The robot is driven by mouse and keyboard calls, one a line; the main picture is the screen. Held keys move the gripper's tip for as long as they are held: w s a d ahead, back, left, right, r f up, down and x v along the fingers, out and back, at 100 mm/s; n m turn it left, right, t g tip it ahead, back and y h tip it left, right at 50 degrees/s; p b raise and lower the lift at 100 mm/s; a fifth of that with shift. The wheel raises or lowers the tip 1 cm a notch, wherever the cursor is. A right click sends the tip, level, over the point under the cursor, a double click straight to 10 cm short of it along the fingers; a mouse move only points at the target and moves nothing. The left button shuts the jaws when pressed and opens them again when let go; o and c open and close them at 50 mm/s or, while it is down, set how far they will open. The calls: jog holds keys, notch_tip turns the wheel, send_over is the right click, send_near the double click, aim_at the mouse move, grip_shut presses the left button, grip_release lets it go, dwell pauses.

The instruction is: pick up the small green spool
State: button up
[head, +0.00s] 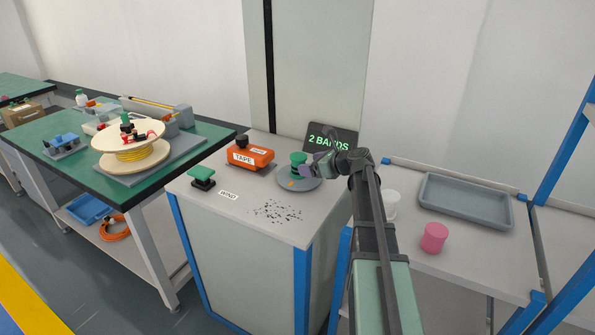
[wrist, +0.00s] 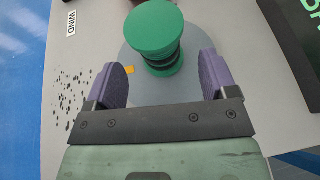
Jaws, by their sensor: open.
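The small green spool (head: 298,160) stands upright on a grey round plate (head: 290,187) on top of the grey cabinet. In the wrist view the spool (wrist: 153,30) has a wide green top, dark windings in the middle and a green lower flange. My gripper (head: 314,170) is at the spool's right side, with purple fingers. In the wrist view my gripper (wrist: 157,62) is open and empty. Its fingers stand apart to either side of the spool's lower part, with gaps to both. The spool's far side is hidden.
An orange tape unit (head: 250,156) and a green-topped button (head: 202,174) stand left of the plate. A "2 BANDS" display (head: 331,138) is behind it. Black specks (head: 277,211) lie in front. A pink cup (head: 434,237) and grey tray (head: 465,200) are right.

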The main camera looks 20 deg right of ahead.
aim_at(299, 156)
jog(key=b+x, duration=0.2)
jog(key=x, duration=0.3)
jog(key=shift+w+a+f, duration=0.1)
jog(key=shift+w+a, duration=0.05)
jog(key=c, duration=1)
jog(key=shift+c, duration=0.2)
notch_tip(299, 156, up, 20)
jog(key=p, duration=2)
